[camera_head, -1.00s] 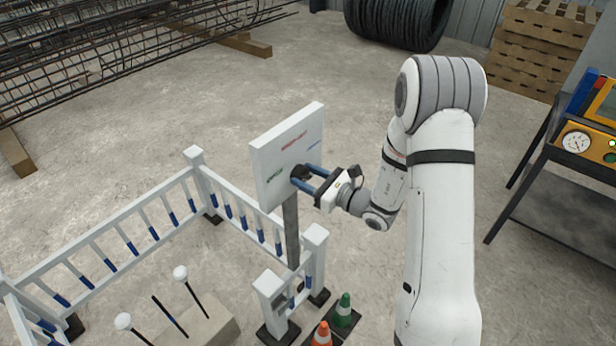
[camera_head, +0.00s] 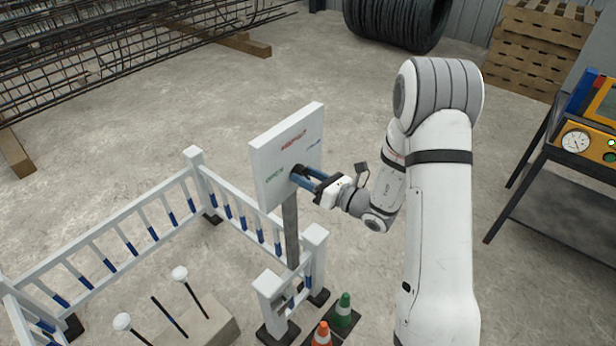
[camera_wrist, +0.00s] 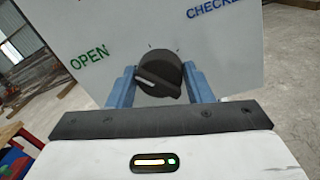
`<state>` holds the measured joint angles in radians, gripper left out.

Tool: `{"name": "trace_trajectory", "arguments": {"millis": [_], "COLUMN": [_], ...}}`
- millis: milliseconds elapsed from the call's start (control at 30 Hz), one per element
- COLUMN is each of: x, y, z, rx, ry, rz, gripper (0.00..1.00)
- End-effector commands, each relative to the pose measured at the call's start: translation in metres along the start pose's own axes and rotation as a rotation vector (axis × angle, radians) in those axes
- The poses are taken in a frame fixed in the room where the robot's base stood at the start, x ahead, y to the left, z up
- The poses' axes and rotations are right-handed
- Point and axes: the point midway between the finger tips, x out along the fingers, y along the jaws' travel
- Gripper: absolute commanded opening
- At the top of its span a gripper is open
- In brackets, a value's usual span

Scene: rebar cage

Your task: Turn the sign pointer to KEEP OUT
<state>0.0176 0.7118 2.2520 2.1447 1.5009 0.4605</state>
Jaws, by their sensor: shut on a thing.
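The white sign board (camera_head: 275,165) stands upright on a grey post at the middle of the head view. It has a green label at left, a red one at top and a blue one at right. The wrist view shows the board (camera_wrist: 225,50) with green OPEN at left and blue CHECKED, cut off, at right; the red label is out of that view. The black round pointer knob (camera_wrist: 158,76) has a raised bar with a pale mark near its left end. My gripper (camera_head: 305,177) has its blue fingers on both sides of the knob, shut on it.
A white and blue fence (camera_head: 140,225) with a gate post (camera_head: 270,290) surrounds the sign's foot. Orange and green cones (camera_head: 322,335) stand beside it. A bench with a gauge (camera_head: 575,142) is at right. Open floor lies behind the sign.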

Motion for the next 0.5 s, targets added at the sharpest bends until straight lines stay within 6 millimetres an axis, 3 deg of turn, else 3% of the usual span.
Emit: {"name": "trace_trajectory", "arguments": {"millis": [500], "x": [0.0002], "y": [-0.0004], "z": [-0.0014], "rx": [0.457], "ry": [-0.031], "rz": [0.0], "gripper": [0.23]}}
